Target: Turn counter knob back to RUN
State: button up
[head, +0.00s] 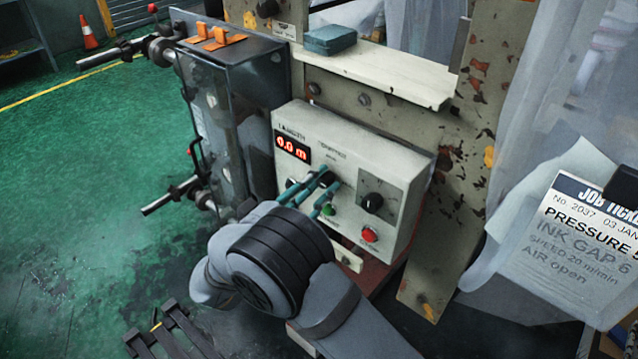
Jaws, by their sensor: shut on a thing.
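The pale control box (402,172) is fixed to the worn frame in the middle of the head view. Its red display (293,147) under the LENGTH label reads 0.0 m. My gripper (325,186) reaches the box face, its teal fingers closed around the dark counter knob (327,178) below a small blurred label. The fingers cover much of the knob, and I cannot read which position it points to. My arm comes in from below and hides the box's lower left part.
A second black knob (372,203), a green button (328,209) and a red button (370,235) sit close to my gripper. A pale ledge (385,72) with a teal block (330,39) juts out above. A job ticket (585,235) hangs at right. Green floor is open at left.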

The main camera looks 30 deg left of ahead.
jog(key=shift+a+r, duration=0.1)
jog(key=shift+a, duration=0.05)
grip_shut()
jog(key=shift+n, duration=0.3)
jog(key=n+p, duration=0.1)
jog(key=n, duration=0.2)
jog(key=shift+a+r+n, duration=0.1)
jog(key=shift+r+n, duration=0.05)
jog(key=shift+n, duration=0.15)
jog(key=n+g+p, duration=0.1)
jog(key=n+p, duration=0.1)
jog(key=n, duration=0.3)
jog(key=shift+r+p, duration=0.1)
jog(key=shift+p, duration=0.2)
jog(key=n+p, duration=0.2)
jog(key=n, duration=0.2)
jog(key=shift+s+a+h+p, duration=0.1)
jog(key=shift+a+h+p, duration=0.05)
jog(key=shift+h+p, duration=0.25)
jog(key=n+p, duration=0.1)
jog(key=n, duration=0.2)
jog(key=shift+f+h+p, duration=0.2)
jog(key=shift+h+p, duration=0.1)
jog(key=shift+p, duration=0.05)
jog(key=shift+f+n+g, duration=0.1)
jog(key=shift+n+g, duration=0.2)
jog(key=shift+f, duration=0.1)
